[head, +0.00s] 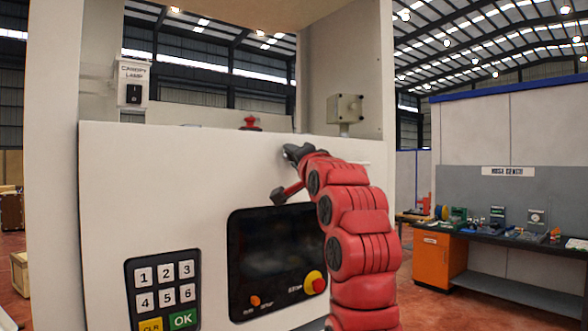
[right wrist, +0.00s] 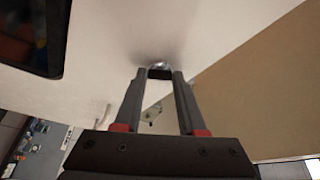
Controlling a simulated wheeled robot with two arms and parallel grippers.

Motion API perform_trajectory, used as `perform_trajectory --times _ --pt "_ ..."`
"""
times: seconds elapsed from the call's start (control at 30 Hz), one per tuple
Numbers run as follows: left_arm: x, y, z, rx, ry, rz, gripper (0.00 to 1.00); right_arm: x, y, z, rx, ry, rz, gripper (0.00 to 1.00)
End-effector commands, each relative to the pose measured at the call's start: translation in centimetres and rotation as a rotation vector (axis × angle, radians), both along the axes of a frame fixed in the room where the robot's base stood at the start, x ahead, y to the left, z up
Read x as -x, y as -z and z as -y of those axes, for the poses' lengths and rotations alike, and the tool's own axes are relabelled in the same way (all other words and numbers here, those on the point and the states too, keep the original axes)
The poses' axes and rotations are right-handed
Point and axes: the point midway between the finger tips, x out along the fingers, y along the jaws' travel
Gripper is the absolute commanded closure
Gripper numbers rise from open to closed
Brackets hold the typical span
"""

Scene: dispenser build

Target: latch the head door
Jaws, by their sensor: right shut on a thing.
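The head door (head: 180,200) is the wide white front panel of the dispenser, carrying a keypad and a dark screen; it also shows in the right wrist view (right wrist: 215,40). My right gripper (head: 286,152) is at the door's upper right part, just below its top edge. In the right wrist view, my right gripper (right wrist: 158,73) has its fingertips closed on a small shiny metal knob (right wrist: 159,66) against the white panel. In the head view the fingers hide the knob. I cannot tell whether the latch is engaged. My left gripper is not in view.
A keypad (head: 163,292) and a dark screen (head: 265,255) with a red knob (head: 319,285) sit below. A workbench (head: 500,242) with parts stands farther right.

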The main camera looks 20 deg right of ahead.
Motion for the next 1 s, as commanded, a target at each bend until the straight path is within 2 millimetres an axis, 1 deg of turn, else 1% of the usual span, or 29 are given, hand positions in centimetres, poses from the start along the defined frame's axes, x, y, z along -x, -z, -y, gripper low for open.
perform_trajectory --times 0.13,0.5,0.73,1.0 --pt "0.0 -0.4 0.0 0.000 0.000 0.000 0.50 0.0 -0.4 -0.2 -0.129 -0.002 -0.047 1.00" --pt "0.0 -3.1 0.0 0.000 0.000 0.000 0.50 0.0 -0.8 -0.3 -0.389 -0.002 -0.142 1.00" --pt "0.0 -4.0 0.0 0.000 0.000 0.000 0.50 0.0 -0.6 -0.2 -0.480 -0.001 -0.177 1.00" --pt "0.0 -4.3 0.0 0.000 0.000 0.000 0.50 0.0 -0.5 -0.2 -0.518 -0.002 -0.190 1.00"
